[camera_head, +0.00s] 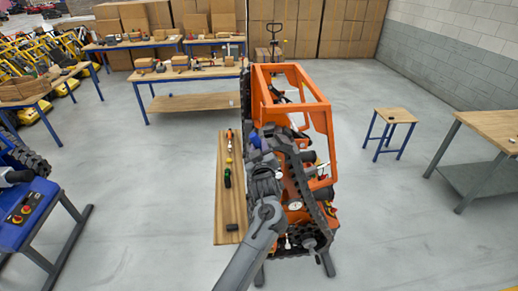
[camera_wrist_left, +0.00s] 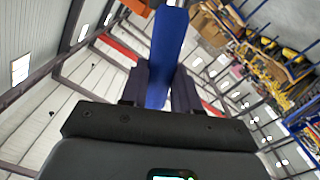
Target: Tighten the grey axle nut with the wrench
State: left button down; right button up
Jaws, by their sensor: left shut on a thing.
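My left gripper (camera_head: 258,142) is at the left side of the orange tracked carrier (camera_head: 298,79), near the upper end of its black track. In the left wrist view the two dark fingers (camera_wrist_left: 160,90) are shut on a long flat blue bar, apparently the wrench's handle (camera_wrist_left: 168,45). A small blue part of the wrench (camera_head: 254,140) shows at the gripper in the head view. The wrench's working end is hidden or out of view. I cannot pick out the grey axle nut for sure. A round grey hub (camera_head: 309,243) sits at the carrier's near end. My right gripper is not in view.
A narrow wooden bench (camera_head: 203,210) left of the carrier holds an orange tool (camera_head: 229,138), a green-handled tool (camera_head: 227,178) and a black block (camera_head: 232,227). A blue stool (camera_head: 393,117) and a worktable (camera_head: 488,128) stand right, with clear floor between.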

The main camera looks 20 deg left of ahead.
pick_arm(q)
jog(key=shift+w+d+r+m+p, duration=0.4)
jog(key=shift+d+m, duration=0.1)
jog(key=shift+d, duration=0.1)
jog(key=shift+w+d+r+m+p, duration=0.25)
jog(key=shift+w+d+m+p, duration=0.1)
jog(key=shift+d+m, duration=0.3)
jog(key=shift+d, duration=0.1)
dwell(0.3)
jog(key=shift+w+d, duration=0.1)
jog(key=shift+w, duration=0.05)
